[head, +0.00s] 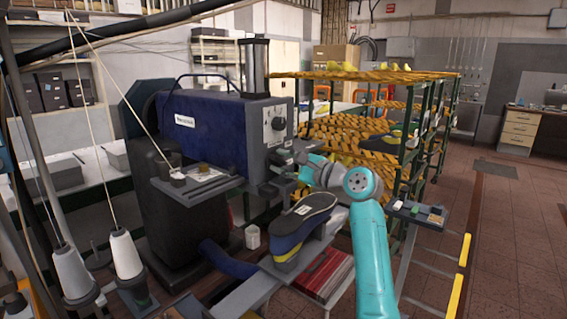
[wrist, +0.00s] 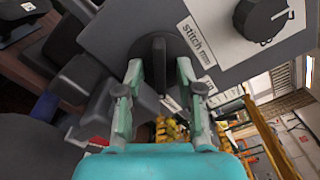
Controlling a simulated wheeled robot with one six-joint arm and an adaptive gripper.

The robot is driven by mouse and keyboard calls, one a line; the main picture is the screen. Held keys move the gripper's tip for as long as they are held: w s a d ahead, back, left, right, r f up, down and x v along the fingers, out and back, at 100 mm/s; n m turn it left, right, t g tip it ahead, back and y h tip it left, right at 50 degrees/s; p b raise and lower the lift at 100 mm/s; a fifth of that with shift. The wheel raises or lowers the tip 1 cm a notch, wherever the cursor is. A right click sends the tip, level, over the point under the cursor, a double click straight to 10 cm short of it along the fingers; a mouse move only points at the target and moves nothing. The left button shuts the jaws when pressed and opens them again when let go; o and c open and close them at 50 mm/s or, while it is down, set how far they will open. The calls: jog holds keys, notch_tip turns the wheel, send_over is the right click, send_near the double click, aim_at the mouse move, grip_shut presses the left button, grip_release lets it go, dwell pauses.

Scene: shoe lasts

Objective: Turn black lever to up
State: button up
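The black lever (wrist: 159,58) is in the wrist view, on the grey front panel (wrist: 225,55) of the machine, a narrow dark handle. My gripper (wrist: 160,66) has one fingertip on each side of the lever, with gaps showing, so it looks open around it. Whether a finger touches the lever is not clear. A black round knob (wrist: 262,18) sits beside it, next to a label reading "stitch mm". In the head view my gripper (head: 295,160) is at the front of the blue machine (head: 215,125), below its knob (head: 277,124); the lever cannot be made out there.
A dark blue shoe (head: 300,222) on a support stands below my arm. A small tray (head: 198,182) juts from the machine. Racks with orange shelves (head: 350,128) stand behind. White thread cones (head: 126,255) are at the left. Floor (head: 510,230) is free at the right.

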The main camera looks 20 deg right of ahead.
grip_shut()
jog(key=shift+n, duration=0.3)
jog(key=n, duration=0.9)
jog(key=shift+n, duration=2.3)
